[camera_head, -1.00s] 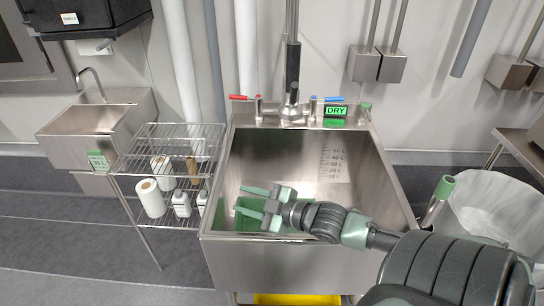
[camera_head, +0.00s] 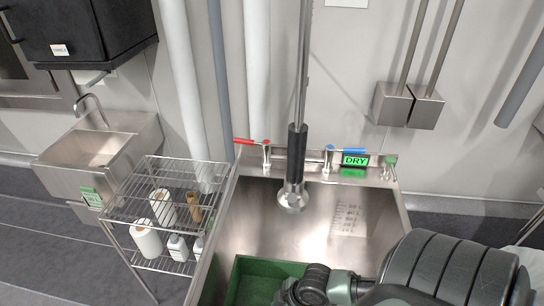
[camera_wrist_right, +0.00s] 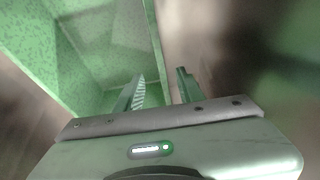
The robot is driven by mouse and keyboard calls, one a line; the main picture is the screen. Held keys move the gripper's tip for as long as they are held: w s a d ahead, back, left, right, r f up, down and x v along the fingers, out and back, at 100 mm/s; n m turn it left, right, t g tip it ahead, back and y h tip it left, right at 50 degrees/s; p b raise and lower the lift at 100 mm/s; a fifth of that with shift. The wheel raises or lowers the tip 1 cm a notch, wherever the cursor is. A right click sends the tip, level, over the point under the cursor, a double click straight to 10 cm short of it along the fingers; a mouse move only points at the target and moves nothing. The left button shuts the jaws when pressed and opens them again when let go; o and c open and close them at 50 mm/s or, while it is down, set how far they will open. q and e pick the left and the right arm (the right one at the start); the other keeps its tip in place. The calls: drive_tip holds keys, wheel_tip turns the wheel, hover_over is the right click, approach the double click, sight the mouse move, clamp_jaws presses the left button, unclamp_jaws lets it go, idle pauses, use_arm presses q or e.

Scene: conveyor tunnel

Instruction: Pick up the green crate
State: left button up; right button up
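The green crate (camera_head: 245,285) sits in the steel sink basin (camera_head: 285,215), low in the head view. My right arm covers part of it, and the bottom of the picture cuts it off. In the right wrist view the empty crate's speckled green inner walls (camera_wrist_right: 95,45) fill the upper left. My right gripper (camera_wrist_right: 158,88) is open. One finger is on the crate's inner side and the other lies beyond its wall, so the wall's edge appears to run between them. I cannot tell if either finger touches it. My left gripper is not in view.
A faucet with a hanging spray head (camera_head: 293,197) stands over the sink, with a red lever (camera_head: 250,141) and a "DRY" sign (camera_head: 355,159) behind. A wire rack (camera_head: 165,210) with rolls and bottles stands left. A small sink (camera_head: 100,155) is farther left.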

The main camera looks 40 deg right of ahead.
drive_tip(key=shift+s+a+f, duration=0.15)
drive_tip(key=shift+f, duration=0.15)
drive_tip(key=shift+x, duration=0.95)
drive_tip(key=x, duration=0.5)
drive_tip(key=shift+f+b, duration=0.15)
drive_tip(key=shift+b, duration=0.15)
clamp_jaws()
